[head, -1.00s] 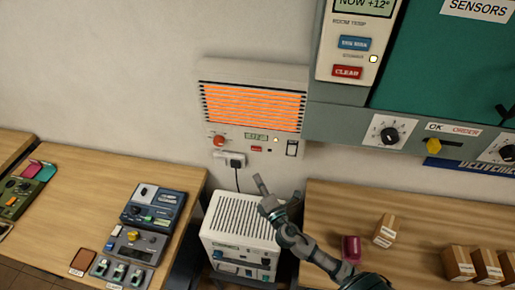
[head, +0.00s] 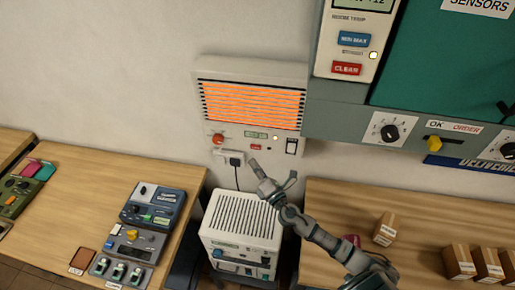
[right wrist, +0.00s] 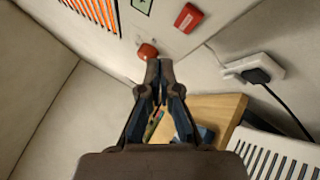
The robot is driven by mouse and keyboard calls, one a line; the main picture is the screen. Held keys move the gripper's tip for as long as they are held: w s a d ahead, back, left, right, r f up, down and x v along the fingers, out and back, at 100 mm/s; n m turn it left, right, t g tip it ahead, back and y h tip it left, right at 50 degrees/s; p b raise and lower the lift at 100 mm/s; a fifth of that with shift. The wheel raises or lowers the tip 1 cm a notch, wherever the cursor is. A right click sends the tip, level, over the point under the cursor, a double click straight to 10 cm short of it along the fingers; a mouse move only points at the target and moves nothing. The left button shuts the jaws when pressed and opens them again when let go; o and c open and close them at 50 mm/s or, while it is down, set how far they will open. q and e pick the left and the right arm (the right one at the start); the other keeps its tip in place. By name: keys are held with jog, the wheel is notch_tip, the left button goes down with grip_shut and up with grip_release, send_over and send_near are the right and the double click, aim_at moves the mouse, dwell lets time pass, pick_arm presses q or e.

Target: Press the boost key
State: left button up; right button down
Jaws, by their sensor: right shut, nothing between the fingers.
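The wall heater (head: 250,105) has a glowing orange grille with a control strip below it. A small red key (head: 256,147) sits on that strip under a little display (head: 257,136); its lettering is too small to read. My right gripper (head: 253,164) is just below the strip in the head view, apart from the key. My left gripper is out of view.
A plug in a socket (head: 231,158) with a hanging cable is beside the gripper. A white vented unit (head: 243,222) stands below, between two wooden tables. A grey cabinet (head: 352,124) juts out at right.

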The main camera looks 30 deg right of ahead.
aim_at(256, 147)
jog(key=w+d, duration=0.1)
jog(key=w+d+b, duration=0.1)
jog(key=w, duration=0.1)
jog(key=shift+w+d, duration=0.1)
jog(key=shift+w, duration=0.15)
dwell(0.5)
jog(key=shift+a+r, duration=0.1)
jog(key=shift+a, duration=0.3)
jog(key=shift+d, duration=0.4)
jog(key=shift+w, duration=0.25)
